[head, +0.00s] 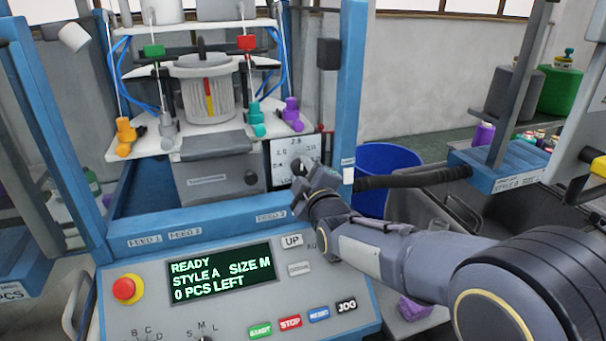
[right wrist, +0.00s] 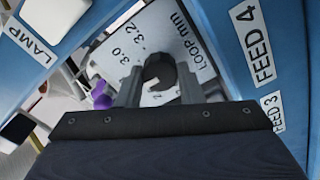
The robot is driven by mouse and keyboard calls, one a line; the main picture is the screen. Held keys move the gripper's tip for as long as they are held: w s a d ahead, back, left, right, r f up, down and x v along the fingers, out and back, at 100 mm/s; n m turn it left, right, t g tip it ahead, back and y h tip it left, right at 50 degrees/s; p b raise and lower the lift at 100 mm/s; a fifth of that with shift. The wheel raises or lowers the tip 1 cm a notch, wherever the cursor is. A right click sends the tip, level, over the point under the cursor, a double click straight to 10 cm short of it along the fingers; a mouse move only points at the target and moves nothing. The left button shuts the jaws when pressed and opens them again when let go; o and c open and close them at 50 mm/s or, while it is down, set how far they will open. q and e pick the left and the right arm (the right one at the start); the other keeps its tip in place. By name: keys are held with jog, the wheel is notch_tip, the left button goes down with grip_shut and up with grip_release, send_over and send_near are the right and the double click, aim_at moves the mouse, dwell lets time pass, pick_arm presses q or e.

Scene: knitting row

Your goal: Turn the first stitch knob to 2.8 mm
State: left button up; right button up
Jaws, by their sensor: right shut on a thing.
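The stitch knob (right wrist: 160,68) is a dark round knob on a white dial plate (right wrist: 115,50) marked "LOOP mm", with 3.0 and 3.2 readable. A pale mark shows on the knob's lower edge; I cannot tell which number it points to. The dial plate (head: 283,154) also shows in the head view, beside the machine's blue right post. My right gripper (head: 302,177) reaches in from the right and is shut on the knob. Its two fingers (right wrist: 159,88) stand either side of the knob in the right wrist view and hide part of the scale. My left gripper is not in view.
The control panel (head: 220,328) with a lit screen (head: 222,277) and a red emergency button (head: 127,289) lies below. The blue right post (head: 350,85) stands close to my right gripper. A blue bin (head: 388,160) and a black hose (head: 405,180) are to the right.

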jog(key=shift+n, duration=0.4)
jog(key=o, duration=1)
jog(key=shift+c, duration=0.2)
jog(key=v, duration=0.8)
jog(key=shift+b, duration=0.45)
jog(key=shift+w, duration=0.1)
